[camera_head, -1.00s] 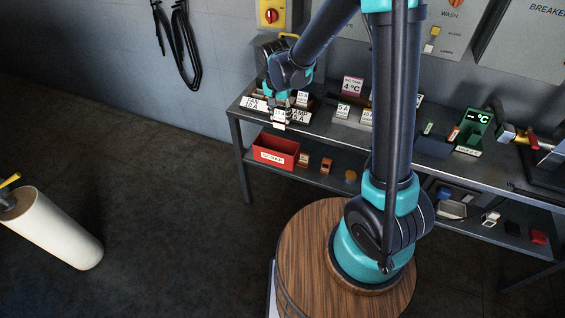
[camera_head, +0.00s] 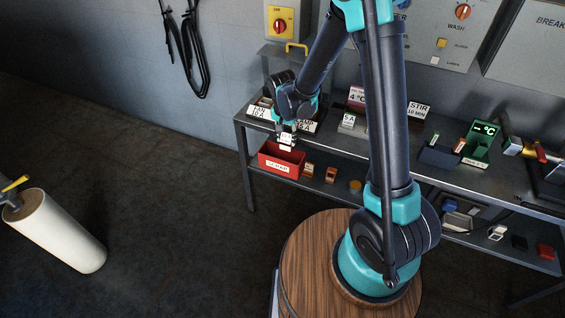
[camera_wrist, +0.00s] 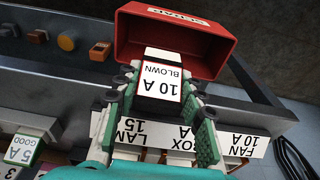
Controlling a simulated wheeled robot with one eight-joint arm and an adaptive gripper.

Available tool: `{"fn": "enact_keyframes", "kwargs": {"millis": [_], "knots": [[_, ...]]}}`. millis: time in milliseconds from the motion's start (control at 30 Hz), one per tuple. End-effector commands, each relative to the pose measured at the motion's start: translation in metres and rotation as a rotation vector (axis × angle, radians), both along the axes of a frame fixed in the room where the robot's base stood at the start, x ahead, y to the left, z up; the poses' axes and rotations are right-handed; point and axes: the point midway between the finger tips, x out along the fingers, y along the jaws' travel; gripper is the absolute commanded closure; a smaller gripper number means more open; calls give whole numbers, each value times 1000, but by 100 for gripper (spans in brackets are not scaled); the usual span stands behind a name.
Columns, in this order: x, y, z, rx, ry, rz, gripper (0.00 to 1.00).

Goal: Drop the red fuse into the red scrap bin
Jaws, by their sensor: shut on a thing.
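My gripper (camera_head: 286,140) is shut on the red fuse (camera_wrist: 160,83), which has a white label reading "10 A BLOWN" and a thin red border. In the wrist view the fuse sits between the green-padded fingers (camera_wrist: 160,100) and overlaps the mouth of the red scrap bin (camera_wrist: 133,30). In the head view the bin (camera_head: 264,162) stands on the lower shelf, its SCRAP label facing out. The gripper is over the bin's back edge. The exact gap between fuse and bin cannot be told.
The upper shelf's front edge (camera_head: 345,154) runs close behind the gripper, with a label strip FAN 10 A (camera_wrist: 243,143) on it. Small orange parts (camera_head: 331,174) sit right of the bin. A 5 A GOOD fuse (camera_wrist: 27,145) shows at left.

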Motion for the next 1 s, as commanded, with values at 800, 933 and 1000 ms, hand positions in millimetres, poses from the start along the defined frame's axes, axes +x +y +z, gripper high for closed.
{"fn": "enact_keyframes", "kwargs": {"millis": [800, 933, 1000], "knots": [[-4, 1, 24, 0, 0, 0, 37], [-7, 2, 48, 0, 0, 0, 37], [-9, 3, 60, 0, 0, 0, 37]]}}
